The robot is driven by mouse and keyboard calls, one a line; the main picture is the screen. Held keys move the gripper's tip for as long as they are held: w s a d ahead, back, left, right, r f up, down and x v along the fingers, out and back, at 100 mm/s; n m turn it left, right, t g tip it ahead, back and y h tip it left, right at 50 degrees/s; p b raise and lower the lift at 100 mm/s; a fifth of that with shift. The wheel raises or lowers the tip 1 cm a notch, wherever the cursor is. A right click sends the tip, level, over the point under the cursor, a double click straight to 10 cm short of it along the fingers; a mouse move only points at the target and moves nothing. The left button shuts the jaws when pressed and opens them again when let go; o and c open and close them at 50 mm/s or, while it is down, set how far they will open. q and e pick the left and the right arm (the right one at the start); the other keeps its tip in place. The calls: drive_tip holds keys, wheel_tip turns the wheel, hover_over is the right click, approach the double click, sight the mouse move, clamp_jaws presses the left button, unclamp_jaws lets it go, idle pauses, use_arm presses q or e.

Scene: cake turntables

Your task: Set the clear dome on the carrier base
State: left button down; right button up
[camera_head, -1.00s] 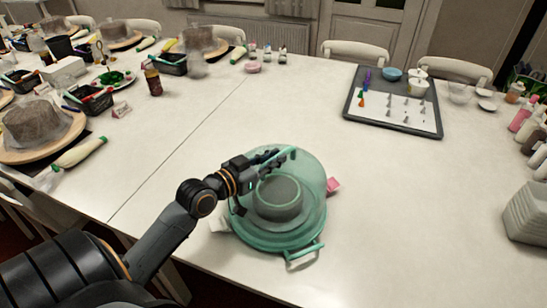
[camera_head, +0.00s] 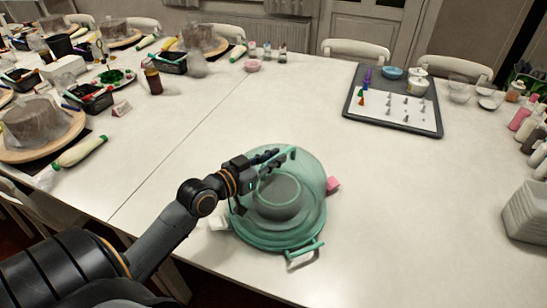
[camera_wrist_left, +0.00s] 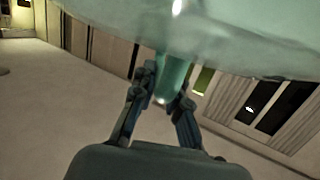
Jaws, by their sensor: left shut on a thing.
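The clear dome (camera_head: 311,172) is a see-through greenish cover with a handle on top. It is over the green carrier base (camera_head: 268,241), with a grey round cake (camera_head: 279,198) inside. My left gripper (camera_head: 285,156) is shut on the dome's handle at the top. In the left wrist view the gripper (camera_wrist_left: 162,95) has its fingers around the green handle (camera_wrist_left: 172,75), and the dome's wall fills the top of the picture. Whether the dome's rim rests fully on the base cannot be told. My right gripper is not in view.
A pink item (camera_head: 333,184) lies right of the base and a white card (camera_head: 219,222) at its left. A dark tray (camera_head: 397,125) with piping tips lies at the back right. White stacked containers (camera_head: 527,212) stand at the right edge. The table around the carrier is mostly clear.

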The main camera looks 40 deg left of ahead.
use_arm(q)
drive_tip(key=shift+f, duration=0.35)
drive_tip(key=c, duration=1.6)
unclamp_jaws()
drive_tip(key=shift+v, duration=2.5)
hover_over(242, 200)
drive_tip(key=shift+r+p, duration=0.35)
drive_tip(key=shift+r, duration=0.15)
